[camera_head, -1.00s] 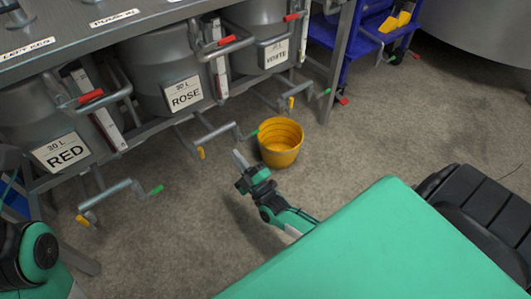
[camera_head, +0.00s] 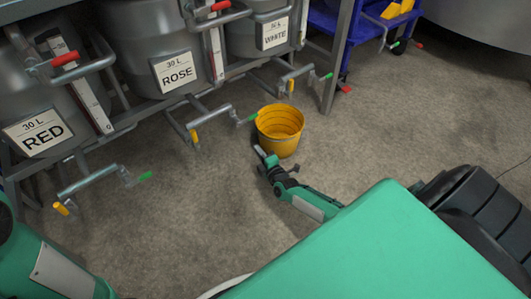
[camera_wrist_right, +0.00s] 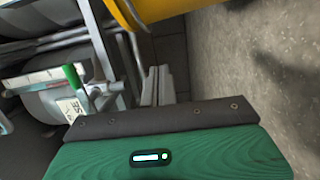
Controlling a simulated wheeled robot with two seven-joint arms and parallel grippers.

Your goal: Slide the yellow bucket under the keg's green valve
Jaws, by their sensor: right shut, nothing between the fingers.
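The yellow bucket (camera_head: 265,133) stands upright and looks empty on the floor, just right of the green valve handle (camera_head: 252,118) on the pipe from the ROSE keg (camera_head: 135,48). The handle's tip is at its rim in the picture. My right gripper (camera_head: 262,153) is shut and empty, low at the bucket's near left side; I cannot tell whether it touches. My left gripper is not in view.
RED (camera_head: 40,100) and WHITE (camera_head: 240,38) kegs flank ROSE, with green handles (camera_head: 145,176) and (camera_head: 327,76) on their pipes. A rack leg (camera_head: 338,70) and blue cart (camera_head: 325,20) stand behind the bucket. Floor to its right is clear.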

